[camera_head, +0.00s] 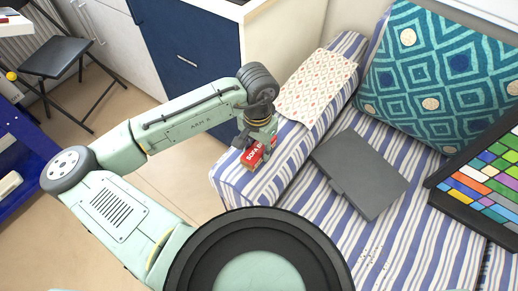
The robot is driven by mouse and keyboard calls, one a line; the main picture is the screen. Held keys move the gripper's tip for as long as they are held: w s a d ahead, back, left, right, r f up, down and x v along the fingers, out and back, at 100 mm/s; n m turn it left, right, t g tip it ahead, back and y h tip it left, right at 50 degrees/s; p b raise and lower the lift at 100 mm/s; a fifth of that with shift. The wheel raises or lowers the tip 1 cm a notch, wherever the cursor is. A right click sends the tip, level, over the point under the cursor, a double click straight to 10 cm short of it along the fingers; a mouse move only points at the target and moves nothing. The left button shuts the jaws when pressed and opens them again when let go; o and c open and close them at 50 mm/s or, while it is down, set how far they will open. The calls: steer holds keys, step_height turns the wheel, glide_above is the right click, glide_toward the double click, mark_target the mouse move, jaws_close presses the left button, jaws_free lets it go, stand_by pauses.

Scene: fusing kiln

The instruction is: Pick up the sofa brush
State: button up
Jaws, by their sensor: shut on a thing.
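The sofa brush (252,156) shows as a small red block with white lettering that reads "SOFA" and a pale strip along its lower side. It is at the front end of the striped sofa arm (238,177). My gripper (262,143) reaches down from above and is shut on the brush. The fingers and wrist hide part of the brush. I cannot tell whether the brush touches the sofa arm or hangs just above it.
A patterned cloth (318,85) lies on the sofa arm behind my gripper. A dark grey flat case (360,173) lies on the seat, with a teal cushion (440,75) and a tray of coloured tiles (490,185) beyond. A blue cabinet (185,45) and folding chair (55,58) stand left.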

mark_target(258, 148)
steer(key=shift+r, duration=0.15)
steer(key=shift+r, duration=0.65)
step_height(258, 148, up, 2)
steer(key=shift+s+d+b, duration=0.1)
steer(key=shift+b, duration=0.3)
steer(key=s+d, duration=0.1)
steer(key=s, duration=0.1)
steer(key=s+d+b, duration=0.1)
steer(key=s, duration=0.2)
steer(key=s+d+b, duration=0.1)
steer(key=s, duration=0.1)
steer(key=shift+s, duration=0.35)
steer(key=shift+s+f+b, duration=0.1)
steer(key=shift+s+b, duration=0.05)
steer(key=shift+b, duration=1.1)
steer(key=b, duration=0.2)
steer(key=s+b, duration=0.1)
steer(key=shift+s+d+f+b, duration=0.1)
steer(key=shift+s+d+b, duration=0.1)
steer(key=shift+d+b, duration=0.15)
steer(key=s+d+r+b, duration=0.1)
steer(key=s+r+b, duration=0.1)
steer(key=s+b, duration=0.3)
steer(key=shift+s+d+b, duration=0.2)
steer(key=shift+d+b, duration=0.2)
steer(key=shift+b, duration=1.15)
